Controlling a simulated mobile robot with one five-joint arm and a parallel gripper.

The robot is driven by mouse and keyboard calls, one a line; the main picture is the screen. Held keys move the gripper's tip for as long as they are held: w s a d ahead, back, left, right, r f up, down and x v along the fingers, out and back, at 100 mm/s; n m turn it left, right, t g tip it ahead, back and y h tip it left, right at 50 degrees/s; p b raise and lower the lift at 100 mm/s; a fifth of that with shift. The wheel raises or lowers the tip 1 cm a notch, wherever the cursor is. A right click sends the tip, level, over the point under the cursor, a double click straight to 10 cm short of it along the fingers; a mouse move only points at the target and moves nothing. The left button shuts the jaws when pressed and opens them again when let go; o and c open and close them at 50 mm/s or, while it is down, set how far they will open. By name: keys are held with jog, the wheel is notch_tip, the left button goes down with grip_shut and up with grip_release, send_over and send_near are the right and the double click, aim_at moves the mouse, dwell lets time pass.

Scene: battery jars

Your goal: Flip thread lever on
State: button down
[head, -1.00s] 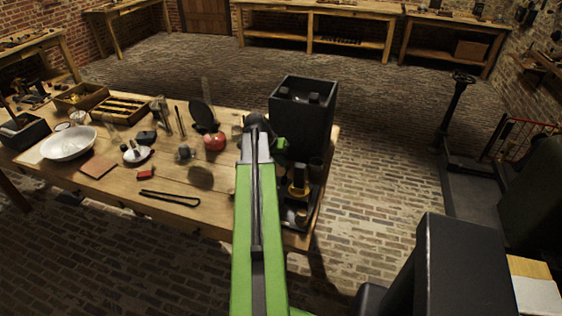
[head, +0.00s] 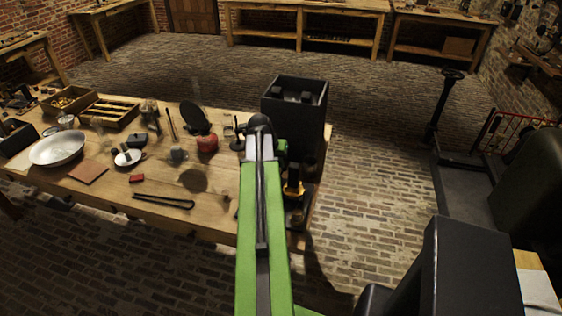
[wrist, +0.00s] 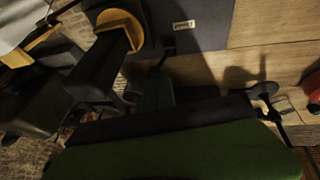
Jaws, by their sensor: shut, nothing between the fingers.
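My gripper (head: 278,148) is at the far end of my green arm, over the right part of the workbench, close to the tall black box (head: 294,115). It is shut with nothing held, and its fingertips are mostly hidden behind the arm. A dark device with a yellow collar (head: 293,188) stands just right of my arm. In the wrist view a yellow collar on a dark post (wrist: 120,28) shows at the upper left, beside a dark panel with a small label plate (wrist: 183,24). I cannot clearly pick out the thread lever in either view.
The wooden workbench (head: 95,204) carries a white bowl (head: 57,149), a wooden box (head: 110,112), a red round object (head: 207,144) and black tongs (head: 163,201) left of my arm. Open brick floor (head: 375,190) lies to the right, before a tall stand (head: 440,105).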

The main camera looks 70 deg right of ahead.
jog(key=w+p+v, duration=0.2)
jog(key=p+v, duration=1)
jog(key=v, duration=0.1)
jog(key=shift+w+r, duration=0.2)
jog(key=shift+w, duration=0.1)
jog(key=shift+d, duration=0.15)
